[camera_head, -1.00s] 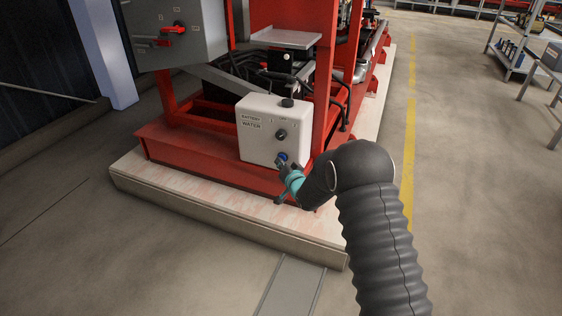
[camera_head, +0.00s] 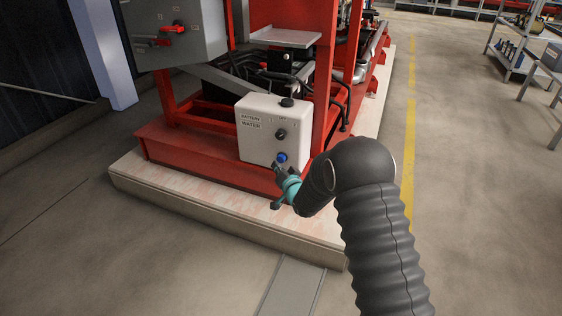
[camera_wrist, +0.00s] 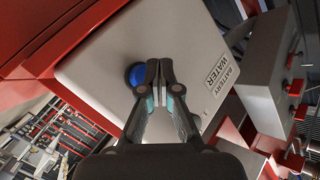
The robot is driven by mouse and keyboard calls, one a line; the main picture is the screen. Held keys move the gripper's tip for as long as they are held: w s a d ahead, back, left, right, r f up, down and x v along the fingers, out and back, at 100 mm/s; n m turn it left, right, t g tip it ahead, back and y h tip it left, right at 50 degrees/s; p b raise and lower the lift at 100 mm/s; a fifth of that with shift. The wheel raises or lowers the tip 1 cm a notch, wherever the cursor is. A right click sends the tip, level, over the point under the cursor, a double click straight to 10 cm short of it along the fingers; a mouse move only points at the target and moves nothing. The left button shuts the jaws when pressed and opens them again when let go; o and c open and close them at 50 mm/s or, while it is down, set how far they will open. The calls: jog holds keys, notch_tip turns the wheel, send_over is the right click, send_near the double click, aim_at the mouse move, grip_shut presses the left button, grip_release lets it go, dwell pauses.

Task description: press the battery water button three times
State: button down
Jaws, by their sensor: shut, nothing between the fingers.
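The white battery water box (camera_head: 262,118) is mounted on the red pump frame and carries a "BATTERY WATER" label. In the wrist view the blue button (camera_wrist: 138,74) shows beside my closed fingertips (camera_wrist: 159,64), partly hidden by the left finger. I cannot tell whether the fingertips touch the box face.
The red frame (camera_head: 200,158) stands on a pale plinth (camera_head: 240,209). A red upright (camera_head: 322,95) is close to the right of the box. A grey control box (camera_head: 175,38) with red handles is at upper left.

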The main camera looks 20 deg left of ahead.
jog(key=shift+s+a+b, duration=0.15)
jog(key=shift+s+b, duration=0.55)
jog(key=shift+s, duration=1.7)
jog(key=d+r+h, duration=0.4)
jog(key=d+r, duration=0.6)
jog(key=d, duration=0.1)
jog(key=s+d+r+h, duration=0.1)
jog(key=s+d+r, duration=0.15)
jog(key=d, duration=0.25)
jog(key=s+d+r+g+h, duration=0.1)
jog(key=s+d+r, duration=0.15)
jog(key=d, duration=0.25)
jog(key=s+d+r+h, duration=0.1)
jog(key=s+d+r, duration=0.1)
jog(key=d+r, duration=0.25)
jog(key=s+d+r+m+g+h, duration=0.1)
jog(key=s+d+r+g+h, duration=0.2)
jog(key=s+d, duration=1.15)
jog(key=s+d+f+g, duration=0.2)
jog(key=s+d, duration=0.1)
jog(key=s, duration=1.4)
jog(key=shift+f+g+h, duration=0.15)
jog(key=shift+g+h, duration=0.25)
